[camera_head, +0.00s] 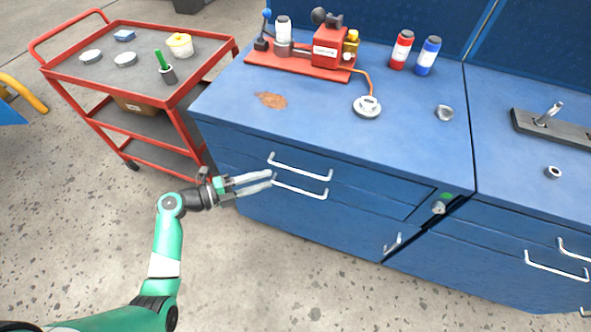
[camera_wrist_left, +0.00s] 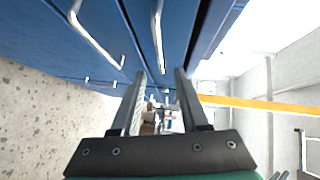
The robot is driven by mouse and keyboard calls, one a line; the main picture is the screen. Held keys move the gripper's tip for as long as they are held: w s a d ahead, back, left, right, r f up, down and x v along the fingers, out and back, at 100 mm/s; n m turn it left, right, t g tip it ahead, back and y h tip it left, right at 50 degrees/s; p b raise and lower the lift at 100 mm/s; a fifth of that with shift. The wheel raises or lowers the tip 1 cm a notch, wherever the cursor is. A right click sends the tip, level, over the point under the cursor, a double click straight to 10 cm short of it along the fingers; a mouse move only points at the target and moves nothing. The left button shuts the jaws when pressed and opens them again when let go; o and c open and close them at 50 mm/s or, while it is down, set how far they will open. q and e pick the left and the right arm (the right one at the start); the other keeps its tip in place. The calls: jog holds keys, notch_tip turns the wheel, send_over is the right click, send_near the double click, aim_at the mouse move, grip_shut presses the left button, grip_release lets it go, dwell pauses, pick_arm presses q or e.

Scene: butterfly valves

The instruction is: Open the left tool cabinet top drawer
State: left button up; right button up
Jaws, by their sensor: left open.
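The left tool cabinet (camera_head: 330,222) is blue with a blue worktop. Its top drawer handle (camera_head: 300,170), a pale metal bar, is on the front face just under the worktop edge; a second bar handle (camera_head: 303,191) sits below it. The drawers look shut. My left gripper (camera_head: 271,180) is open, with its fingertips close to the left ends of both handles. In the left wrist view, the upper handle (camera_wrist_left: 158,42) lies just beyond the open fingers (camera_wrist_left: 160,74), and nothing shows gripped. Whether the fingers touch a handle cannot be told. My right gripper is out of view.
A red cart (camera_head: 78,82) stands left of the cabinet. The worktop holds a red pump rig (camera_head: 325,52), a round flange (camera_head: 367,107) and two bottles (camera_head: 401,50). A second blue cabinet (camera_head: 505,255) adjoins at right. Floor in front is clear.

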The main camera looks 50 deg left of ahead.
aim_at(298, 171)
pick_arm(q)
jog(key=b+x, duration=0.4)
jog(key=x, duration=0.7)
jog(key=shift+d+f+b, duration=0.1)
jog(key=shift+d+b, duration=0.05)
jog(key=shift+b, duration=0.15)
jog(key=shift+s, duration=0.1)
jog(key=shift+c, duration=0.3)
grip_shut()
